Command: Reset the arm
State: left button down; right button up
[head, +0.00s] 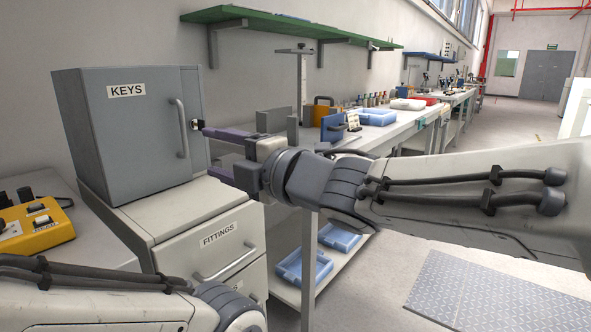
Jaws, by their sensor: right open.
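My right arm comes in from the right, and its open gripper (217,154) points left with purple fingers apart. The upper finger's tip is close to the right edge of the grey KEYS cabinet (129,126), near a small lock-like part; I cannot tell whether they touch. Nothing shows between the fingers. The cabinet's door looks shut, with a vertical handle (179,128). My left arm shows at the lower left; its gripper is out of the picture.
The cabinet stands on a drawer unit with a FITTINGS drawer (219,245). A yellow device (36,228) sits at the left. A workbench (395,135) with blue trays runs back right, under a green shelf (285,24). A metal floor plate (470,292) lies at the lower right.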

jog(key=s+d+m+g+h+p, duration=0.35)
jog(key=d+m+h+p, duration=0.55)
jog(key=m+p, duration=0.85)
pick_arm(q)
notch_tip(320, 180, up, 35)
jog(key=p, duration=1.7)
jog(key=shift+s+f, duration=0.15)
jog(key=shift+s, duration=0.25)
pick_arm(e)
jog(key=s+d+r+m+g+h, duration=0.1)
jog(key=s+d+m+g+h, duration=0.1)
jog(key=s, duration=0.7)
jog(key=s+d+r+m+g+h, duration=0.1)
jog(key=s+d+g, duration=0.4)
jog(key=s, duration=0.5)
jog(key=shift+r+m+h, duration=0.35)
jog(key=shift+r+h, duration=0.2)
jog(key=shift+h, duration=0.05)
jog(key=shift+g, duration=0.25)
